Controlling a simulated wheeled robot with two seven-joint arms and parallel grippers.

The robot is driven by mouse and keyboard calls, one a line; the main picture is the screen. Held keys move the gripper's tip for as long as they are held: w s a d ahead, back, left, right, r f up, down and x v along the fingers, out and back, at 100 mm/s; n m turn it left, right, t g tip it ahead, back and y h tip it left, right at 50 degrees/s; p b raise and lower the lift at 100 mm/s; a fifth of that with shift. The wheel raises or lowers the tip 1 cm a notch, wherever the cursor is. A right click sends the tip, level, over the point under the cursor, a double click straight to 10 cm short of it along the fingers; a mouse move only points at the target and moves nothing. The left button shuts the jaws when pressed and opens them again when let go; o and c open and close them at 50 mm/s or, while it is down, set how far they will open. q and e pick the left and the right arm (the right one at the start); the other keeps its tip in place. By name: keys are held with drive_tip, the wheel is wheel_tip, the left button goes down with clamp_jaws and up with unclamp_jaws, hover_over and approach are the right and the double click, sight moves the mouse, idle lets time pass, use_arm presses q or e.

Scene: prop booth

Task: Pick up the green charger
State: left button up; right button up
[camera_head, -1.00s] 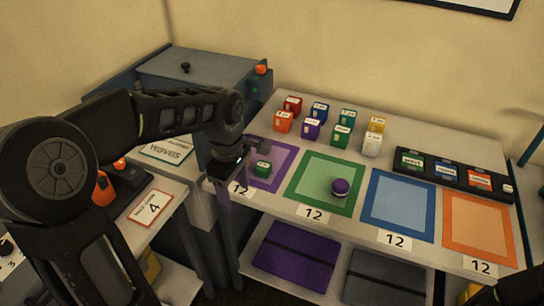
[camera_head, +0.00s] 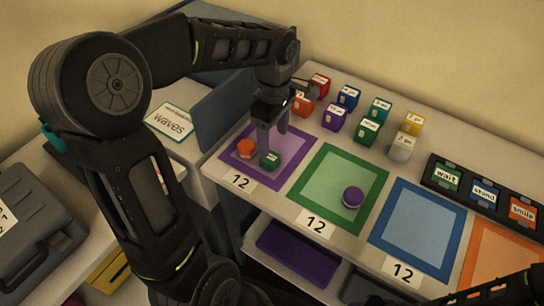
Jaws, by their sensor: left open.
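A small dark-green block (camera_head: 269,160), which looks like the green charger, lies on the purple-bordered mat (camera_head: 262,178) at the left of the table. My left gripper (camera_head: 273,142) points down just above it with its fingers apart and nothing between them. One finger comes down close to the block; I cannot tell whether it touches. My right gripper is not in view; only a dark part of my right arm shows at the lower right.
An orange hexagonal piece (camera_head: 246,149) lies just left of the block. A purple round object (camera_head: 352,197) sits on the green mat (camera_head: 325,212). Several small coloured boxes stand behind. A black label tray (camera_head: 455,200) is at the right. The blue mat (camera_head: 418,228) is empty.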

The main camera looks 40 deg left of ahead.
sight(273, 158)
use_arm(q)
drive_tip(key=shift+f, duration=1.3)
drive_tip(key=shift+s+f+p, duration=0.1)
drive_tip(key=shift+f+p, duration=0.3)
drive_tip(key=shift+f, duration=2.25)
clamp_jaws()
